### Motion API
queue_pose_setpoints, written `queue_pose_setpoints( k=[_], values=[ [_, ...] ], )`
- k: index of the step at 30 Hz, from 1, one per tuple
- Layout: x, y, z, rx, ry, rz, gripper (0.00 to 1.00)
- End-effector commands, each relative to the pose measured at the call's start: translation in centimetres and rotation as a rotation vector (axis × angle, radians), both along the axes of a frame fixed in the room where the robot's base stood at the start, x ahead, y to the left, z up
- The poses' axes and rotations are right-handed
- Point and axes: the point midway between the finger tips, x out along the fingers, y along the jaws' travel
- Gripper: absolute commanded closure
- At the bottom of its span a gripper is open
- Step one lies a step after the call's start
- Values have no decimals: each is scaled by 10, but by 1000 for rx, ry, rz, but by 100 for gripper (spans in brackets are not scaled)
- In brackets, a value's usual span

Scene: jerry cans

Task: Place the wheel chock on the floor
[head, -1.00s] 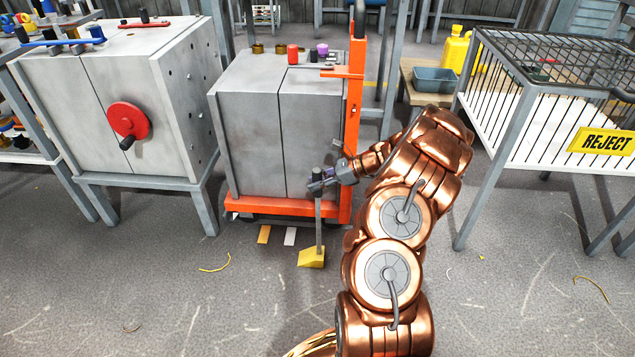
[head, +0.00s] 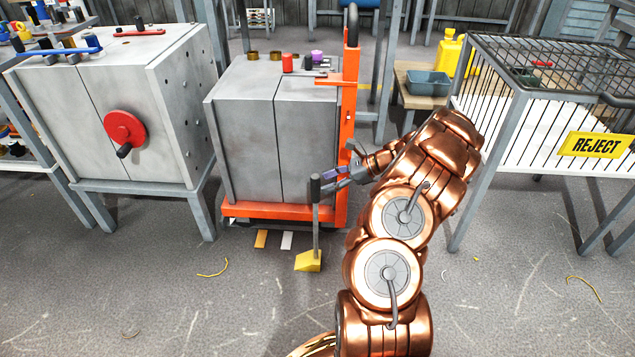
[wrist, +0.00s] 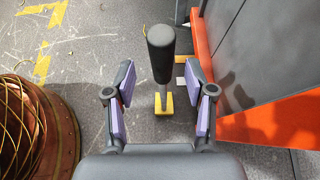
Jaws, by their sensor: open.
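The wheel chock is a yellow wedge (head: 308,261) with a tall grey stick and a black grip (head: 315,188). It stands upright, its wedge appearing to rest on the floor in front of the orange cart. In the wrist view the black grip (wrist: 161,50) rises ahead, with the yellow wedge (wrist: 164,104) below it. My gripper (head: 331,174) is open just right of the grip. In the wrist view its purple-padded fingers (wrist: 160,82) are spread, with clear gaps on both sides of the handle and no visible contact.
The orange cart (head: 270,211) carries a grey cabinet (head: 245,140) close behind the chock. A cabinet with a red handwheel (head: 124,128) stands left. A wire cage with a REJECT sign (head: 597,145) stands right. The floor in front is clear apart from thin yellow scraps (head: 213,269).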

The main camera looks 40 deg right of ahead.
Motion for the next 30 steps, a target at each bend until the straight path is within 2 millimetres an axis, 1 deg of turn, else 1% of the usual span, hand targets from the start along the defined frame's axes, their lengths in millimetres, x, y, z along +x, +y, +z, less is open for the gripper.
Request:
queue_pose_setpoints(
  k=[1, 3, 9, 16, 19, 20, 23, 26, 27, 29, 30],
  values=[
    [-5, -8, 9, -2, -1, -3, 45],
    [-13, -17, 15, -1, -1, -3, 45],
    [-28, -34, 26, -2, -1, -2, 45],
    [-35, -40, 31, 1, 0, 1, 45],
    [-34, -37, 32, -2, -3, 10, 45],
    [-33, -34, 34, -5, -7, 20, 45],
    [-25, -12, 47, -26, -27, 83, 45],
    [-16, 30, 69, -65, -63, 202, 45],
    [-14, 49, 78, -82, -80, 258, 45],
    [-12, 78, 91, -116, -105, 344, 45],
    [-13, 98, 100, -135, -121, 403, 45]
  ],
)
